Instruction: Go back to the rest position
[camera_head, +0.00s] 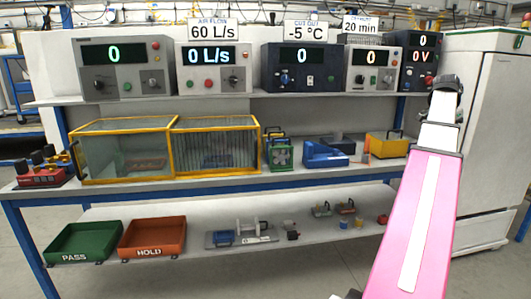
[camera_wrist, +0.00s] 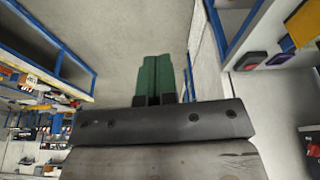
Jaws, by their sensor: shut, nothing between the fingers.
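My gripper shows in the wrist view, where its two green fingers (camera_wrist: 155,78) lie side by side and touch. They are shut with nothing between them. The fingers point over bare grey floor, clear of any bench or object. In the head view my pink and white arm rises at the right, in front of the bench's right end and the white cabinet. I cannot make out the fingers in that view.
The blue-framed bench (camera_head: 230,184) carries a yellow-framed clear enclosure (camera_head: 170,118), a green device (camera_head: 279,150) and a blue device (camera_head: 325,152). Instruments line the upper shelf. Below are a green PASS tray (camera_head: 56,257) and an orange HOLD tray (camera_head: 150,252). A white cabinet (camera_head: 490,130) stands right.

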